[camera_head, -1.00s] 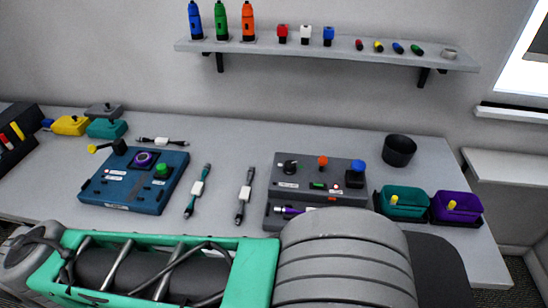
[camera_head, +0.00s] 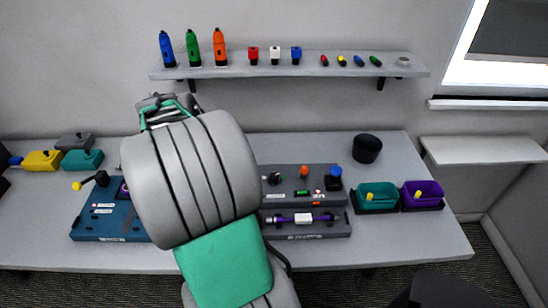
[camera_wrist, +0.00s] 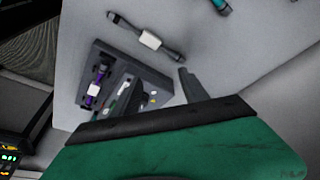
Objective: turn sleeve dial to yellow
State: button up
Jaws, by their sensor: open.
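The dark grey console (camera_head: 285,203) stands on the table right of my arm in the head view. A black dial with a light pointer mark (camera_head: 273,179) is on its upper left; I cannot read the colour it points to. A purple cable with a white sleeve (camera_head: 303,218) lies along the console's front. The wrist view shows the console (camera_wrist: 150,78) and the purple cable (camera_wrist: 95,88) from above, with the dial not clearly made out. My gripper (camera_wrist: 157,80) is open and empty, apart from the console. In the head view my arm hides its fingers.
A blue console (camera_head: 100,222) is partly behind my arm. Teal (camera_head: 377,204) and purple (camera_head: 423,203) bins and a black cup (camera_head: 367,148) stand at the right. A wall shelf (camera_head: 330,68) holds several tools and small parts. A loose cable (camera_wrist: 150,40) lies beside the console.

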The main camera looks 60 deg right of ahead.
aim_at(273, 176)
jog(key=s+d+m+g+p, duration=0.1)
jog(key=s+d+m+g, duration=0.1)
jog(key=s+d+m, duration=0.6)
jog(key=shift+n, duration=0.7)
jog(key=p+x, duration=0.1)
jog(key=x, duration=0.6)
jog(key=shift+s+d+f+p, duration=0.15)
jog(key=shift+s+d+p, duration=0.1)
jog(key=shift+p, duration=0.1)
jog(key=shift+w, duration=0.1)
jog(key=shift+c, duration=0.4)
grip_shut()
